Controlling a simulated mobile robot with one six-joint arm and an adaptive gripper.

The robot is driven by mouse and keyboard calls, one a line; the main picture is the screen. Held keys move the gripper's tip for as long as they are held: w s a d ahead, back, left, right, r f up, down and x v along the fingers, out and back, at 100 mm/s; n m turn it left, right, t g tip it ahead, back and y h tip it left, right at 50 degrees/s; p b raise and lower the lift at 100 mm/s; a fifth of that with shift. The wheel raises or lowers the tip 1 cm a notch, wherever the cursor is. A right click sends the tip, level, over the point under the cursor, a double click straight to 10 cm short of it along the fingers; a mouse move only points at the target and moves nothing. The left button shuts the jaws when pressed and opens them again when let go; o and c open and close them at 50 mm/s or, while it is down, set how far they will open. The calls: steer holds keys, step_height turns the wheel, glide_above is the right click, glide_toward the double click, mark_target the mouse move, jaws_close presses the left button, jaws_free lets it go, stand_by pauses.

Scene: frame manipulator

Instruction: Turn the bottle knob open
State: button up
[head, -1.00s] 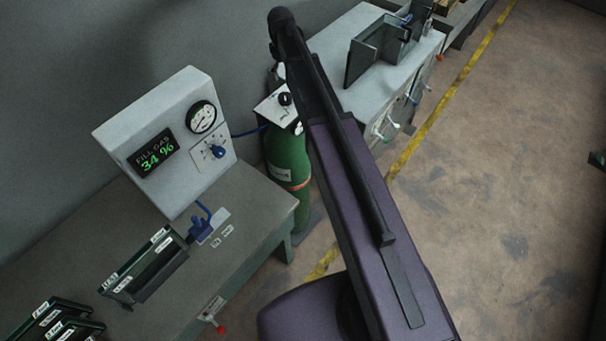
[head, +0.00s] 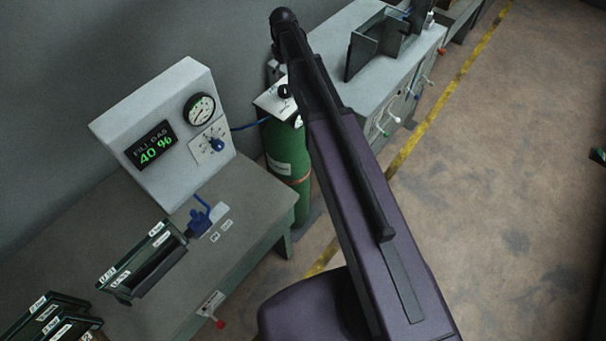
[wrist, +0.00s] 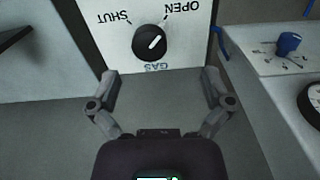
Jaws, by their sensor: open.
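The bottle knob (wrist: 150,42) is round and black with a white mark, on a white plate (wrist: 187,50) lettered SHUT, OPEN and GAS, which appears upside down in the wrist view. The white mark slants toward the OPEN side. In the head view the knob (head: 284,91) shows on the plate above the green gas bottle (head: 288,155). My gripper (wrist: 159,76) is open and empty. Its two fingers are spread wide, below the knob in the wrist view and apart from it. In the head view my arm covers part of the plate and bottle.
A white panel (head: 130,120) with gauge, blue knob and a FILL GAS display reading 40 % stands on the grey bench (head: 240,215). A dark holder (head: 150,262) and blue valve (head: 200,218) sit there too. Another bench (head: 365,105) stands behind my arm.

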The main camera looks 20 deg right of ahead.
steer(key=s+f+m+b, duration=0.5)
steer(key=s+f+b, duration=1.7)
steer(key=f+b, duration=0.4)
steer(key=shift+s+f+m, duration=0.15)
steer(key=shift+f+m, duration=0.15)
steer(key=shift+f, duration=0.05)
stand_by(0.5)
stand_by(0.3)
steer(key=s, duration=0.3)
steer(key=shift+s+a+m, duration=0.1)
steer(key=shift+s+m, duration=0.2)
steer(key=shift+m, duration=0.1)
